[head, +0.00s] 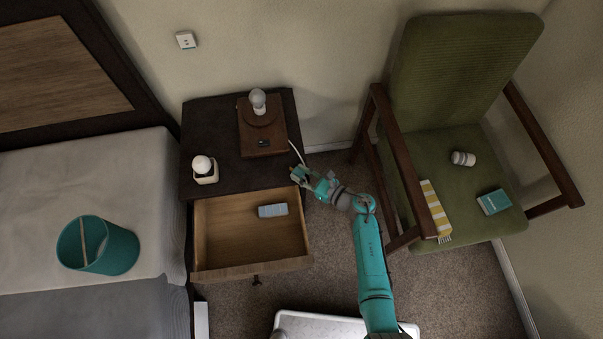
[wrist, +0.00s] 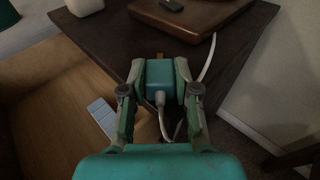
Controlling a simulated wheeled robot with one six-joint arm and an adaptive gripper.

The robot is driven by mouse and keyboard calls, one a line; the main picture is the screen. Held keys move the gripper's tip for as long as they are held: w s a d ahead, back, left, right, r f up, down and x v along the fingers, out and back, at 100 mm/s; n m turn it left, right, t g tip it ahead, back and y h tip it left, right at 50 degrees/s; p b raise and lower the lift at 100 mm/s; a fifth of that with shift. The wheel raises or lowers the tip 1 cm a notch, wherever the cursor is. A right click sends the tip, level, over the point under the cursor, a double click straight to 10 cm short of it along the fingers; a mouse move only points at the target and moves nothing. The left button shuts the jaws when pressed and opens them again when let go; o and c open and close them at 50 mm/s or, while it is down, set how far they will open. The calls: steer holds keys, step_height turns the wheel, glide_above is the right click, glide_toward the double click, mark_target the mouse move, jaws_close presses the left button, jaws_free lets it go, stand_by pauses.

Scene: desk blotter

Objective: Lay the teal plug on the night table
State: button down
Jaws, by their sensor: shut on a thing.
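The teal plug (wrist: 157,74) is between the two fingers of my gripper (wrist: 157,80), which is shut on it. A pale cord leaves the plug on the side toward my wrist. In the head view my gripper (head: 300,174) is at the front right corner of the dark night table (head: 215,125). The table top (wrist: 112,35) lies just beyond the plug in the wrist view. I cannot tell whether the plug touches it. The plug is small and partly covered by the fingers in the head view.
A wooden lamp base with bulb (head: 258,103) and a small white lamp (head: 204,168) stand on the table. A white cord (head: 297,152) runs over its right edge. The open drawer (head: 230,235) holds a blue-white item (head: 272,211). A green chair (head: 440,150) is at right.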

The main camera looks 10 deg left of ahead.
steer(key=shift+f, duration=0.15)
steer(key=c, duration=0.9)
jaws_free()
steer(key=shift+o, duration=0.2)
steer(key=shift+r, duration=0.2)
steer(key=v, duration=1.2)
